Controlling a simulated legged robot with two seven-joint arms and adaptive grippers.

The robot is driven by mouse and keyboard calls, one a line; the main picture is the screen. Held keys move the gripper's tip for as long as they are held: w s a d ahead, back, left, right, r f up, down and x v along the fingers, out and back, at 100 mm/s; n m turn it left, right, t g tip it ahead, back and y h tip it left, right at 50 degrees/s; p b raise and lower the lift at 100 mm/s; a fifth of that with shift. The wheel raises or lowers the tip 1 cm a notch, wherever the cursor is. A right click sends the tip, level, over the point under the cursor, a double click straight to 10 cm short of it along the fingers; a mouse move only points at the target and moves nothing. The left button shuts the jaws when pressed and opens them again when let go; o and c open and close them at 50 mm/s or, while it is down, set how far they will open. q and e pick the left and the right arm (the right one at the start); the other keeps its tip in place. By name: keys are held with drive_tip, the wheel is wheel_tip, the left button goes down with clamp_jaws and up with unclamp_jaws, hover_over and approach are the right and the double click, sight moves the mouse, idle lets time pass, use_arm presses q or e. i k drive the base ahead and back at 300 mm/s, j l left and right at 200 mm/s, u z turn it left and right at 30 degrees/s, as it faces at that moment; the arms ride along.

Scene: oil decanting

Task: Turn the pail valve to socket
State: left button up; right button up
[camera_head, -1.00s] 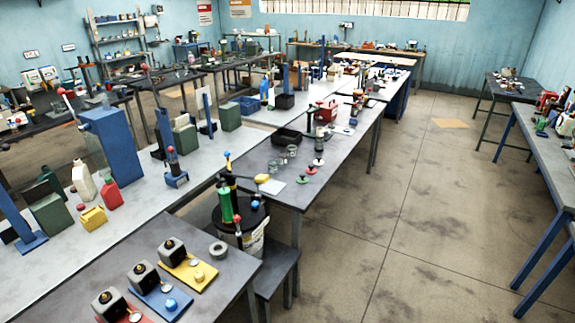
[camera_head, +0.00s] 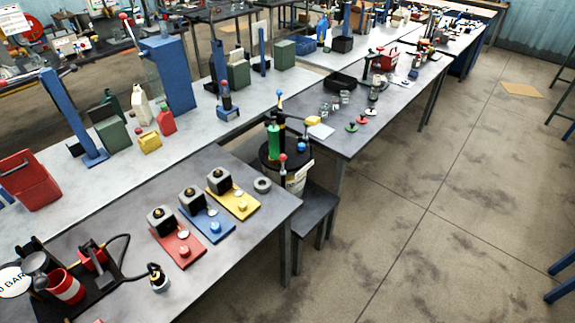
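The pail (camera_head: 299,178) is white with a dark lid and stands on a low dark stool behind the near table. A pump unit with a green cylinder (camera_head: 273,142) and a blue-topped rod rises from its lid. A thin upright part with a red knob (camera_head: 283,158) and a small blue knob (camera_head: 301,147) also show there. Which of these is the valve, and how it is set, is too small to tell. Neither of my grippers is in view.
The near table holds red (camera_head: 178,250), blue (camera_head: 208,225) and yellow (camera_head: 240,204) plates with dark blocks, a grey ring (camera_head: 262,185) and a black tray (camera_head: 88,284) with a red-and-white cylinder. A stool (camera_head: 312,209) stands beside it.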

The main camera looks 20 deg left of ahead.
sight(301, 146)
drive_tip(key=i+l+u, duration=0.1)
drive_tip(key=u, duration=0.3)
drive_tip(key=i+l+u, duration=0.2)
drive_tip(key=u, duration=0.2)
drive_tip(key=i+l+u, duration=0.1)
drive_tip(key=i+l, duration=0.3)
drive_tip(key=l, duration=0.25)
drive_tip(key=i+l+u, duration=0.25)
drive_tip(key=i+l, duration=0.15)
drive_tip(key=l, duration=0.25)
drive_tip(key=i+l, duration=0.2)
drive_tip(key=l, duration=0.15)
drive_tip(key=i+l+u, duration=0.15)
drive_tip(key=l, duration=0.2)
